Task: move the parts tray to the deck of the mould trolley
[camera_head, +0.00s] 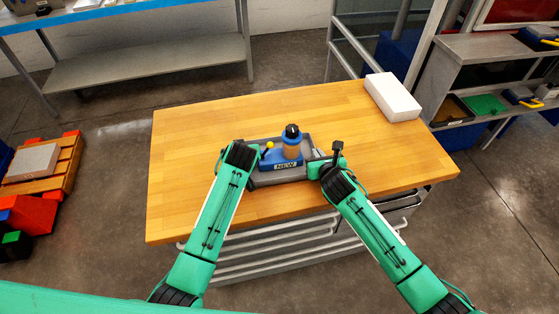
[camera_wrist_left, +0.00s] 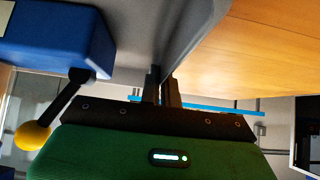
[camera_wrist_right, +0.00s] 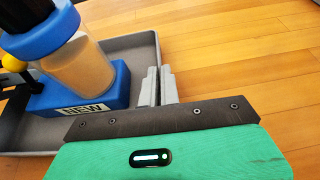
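The parts tray (camera_head: 298,178) is a shallow grey tray over the wooden top (camera_head: 200,130); I cannot tell whether it touches the wood. It holds a blue block (camera_head: 268,162) marked NEW, a blue-capped jar of tan material (camera_head: 292,146) and a yellow-knobbed lever (camera_head: 269,146). My left gripper (camera_wrist_left: 163,88) is at the tray's left wall, its fingers close together on the wall. My right gripper (camera_wrist_right: 158,86) is at the right wall, its fingers closed on it. In the head view the arms hide parts of both tray ends. I cannot tell which surface is the mould trolley's deck.
A white block (camera_head: 392,97) lies at the wooden top's far right corner. Much of the top around the tray is clear. A blue-edged bench (camera_head: 90,12) stands far left, a pallet (camera_head: 60,175) at left, and grey shelves with bins (camera_head: 480,45) at right.

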